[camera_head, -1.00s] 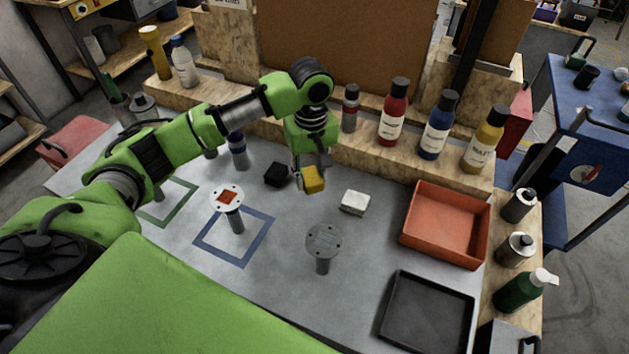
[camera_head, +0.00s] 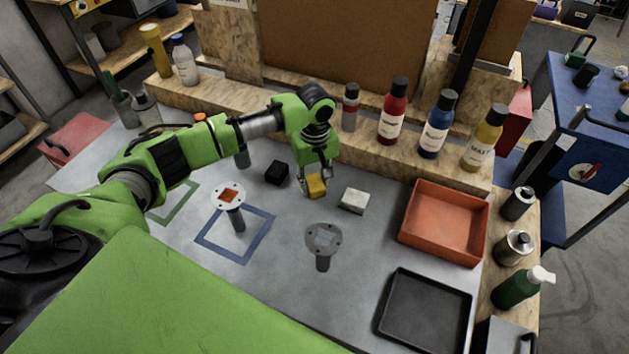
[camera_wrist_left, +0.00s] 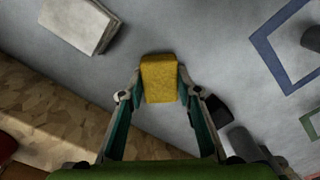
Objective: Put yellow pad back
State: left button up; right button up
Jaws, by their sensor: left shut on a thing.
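The yellow pad (camera_head: 316,187) is a small block between the fingers of my left gripper (camera_head: 315,176). It also shows in the left wrist view (camera_wrist_left: 159,78), with a finger on each side of it. My left gripper is shut on it, at or just above the grey table top; I cannot tell whether the pad touches the table. A black pad (camera_head: 277,173) lies to its left and a white pad (camera_head: 354,200) to its right, both apart from it. My right gripper is not in view.
Two round-topped stands (camera_head: 228,196) and (camera_head: 323,238) rise from the table in front. A red-orange tray (camera_head: 442,252) and a black tray (camera_head: 424,318) lie at the right. Several bottles (camera_head: 391,112) stand on the wooden ledge behind. Bare table lies around the pads.

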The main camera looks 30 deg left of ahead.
aim_at(315, 183)
pick_arm(q)
jog(key=o, duration=1.1)
jog(key=shift+f, duration=0.1)
jog(key=shift+c, duration=0.2)
notch_tip(315, 183, up, 12)
jog(key=b, duration=0.1)
jog(key=shift+r, duration=0.2)
jog(key=shift+f, duration=0.1)
